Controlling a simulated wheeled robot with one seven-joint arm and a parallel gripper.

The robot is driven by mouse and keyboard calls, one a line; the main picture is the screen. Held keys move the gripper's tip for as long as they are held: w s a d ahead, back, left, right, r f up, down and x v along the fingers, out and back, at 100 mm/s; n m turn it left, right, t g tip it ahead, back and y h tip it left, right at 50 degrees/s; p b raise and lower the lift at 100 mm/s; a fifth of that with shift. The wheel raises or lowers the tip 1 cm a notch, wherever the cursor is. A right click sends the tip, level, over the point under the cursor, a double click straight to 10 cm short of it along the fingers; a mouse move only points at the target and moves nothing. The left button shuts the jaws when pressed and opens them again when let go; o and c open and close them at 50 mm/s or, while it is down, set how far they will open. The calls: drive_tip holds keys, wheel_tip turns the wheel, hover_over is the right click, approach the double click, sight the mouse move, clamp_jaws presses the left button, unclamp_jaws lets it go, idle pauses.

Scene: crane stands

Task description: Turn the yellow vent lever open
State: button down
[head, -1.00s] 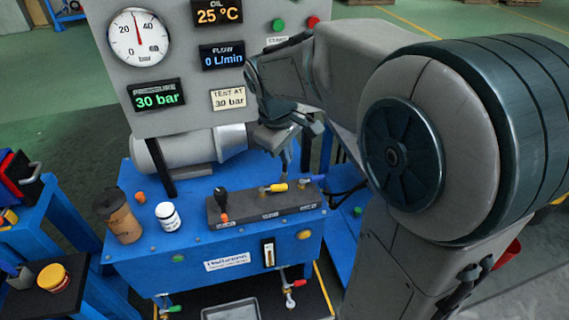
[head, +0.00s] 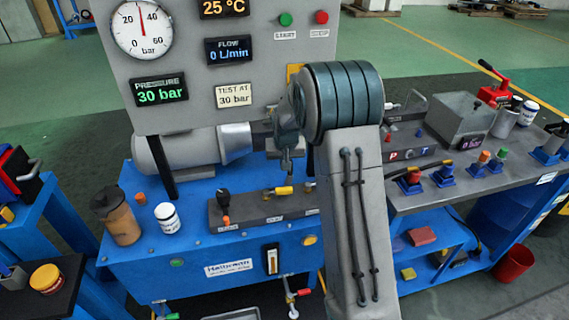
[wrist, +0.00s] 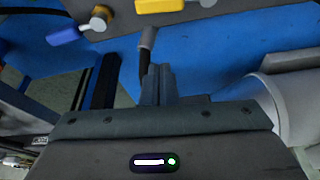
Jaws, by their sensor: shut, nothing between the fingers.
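The yellow lever (head: 284,190) lies roughly level along the dark valve block (head: 238,211) on the blue test stand. Its yellow handle also shows at the top edge of the wrist view (wrist: 160,5). My gripper (head: 288,172) points down just above and behind this lever, apart from it. In the wrist view my gripper (wrist: 160,70) has its fingers together, with nothing between them. The lever's label is too small to read.
A black-knobbed lever (head: 222,194) stands at the block's left end. A brown cup (head: 118,217) and white jar (head: 167,217) stand left of the block. The gauge panel (head: 180,60) rises behind. A grey bench (head: 480,165) is at right.

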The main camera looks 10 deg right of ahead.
sight(278, 193)
drive_tip(key=x, duration=0.7)
drive_tip(key=s, duration=0.3)
drive_tip(key=shift+s+a+r, duration=0.1)
drive_tip(key=shift+a+r, duration=0.15)
drive_tip(key=shift+a, duration=0.05)
drive_tip(key=shift+s+f, duration=0.1)
drive_tip(key=shift+s, duration=0.35)
drive_tip(key=shift+s+d, duration=0.1)
